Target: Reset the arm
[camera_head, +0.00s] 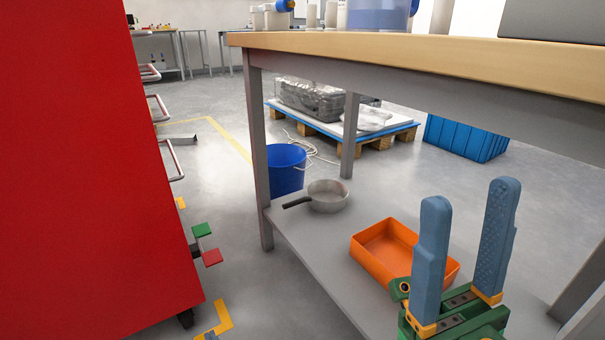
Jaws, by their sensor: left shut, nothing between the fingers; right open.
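My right gripper (470,193) is at the lower right, with two upright blue fingers spread wide apart. Nothing shows between its fingers. Its green and grey body is cut off by the bottom edge of the picture. It appears in front of the table's lower shelf, partly covering the right end of an orange tray (372,262). I cannot tell how far it is from the tray. My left gripper is not in view.
A wooden-topped table (420,55) spans the upper right; its lower shelf (310,251) holds a pan (327,197) and the orange tray. A red cabinet (85,170) fills the left. A blue bucket (285,170) stands behind the table leg. Floor shows between cabinet and table.

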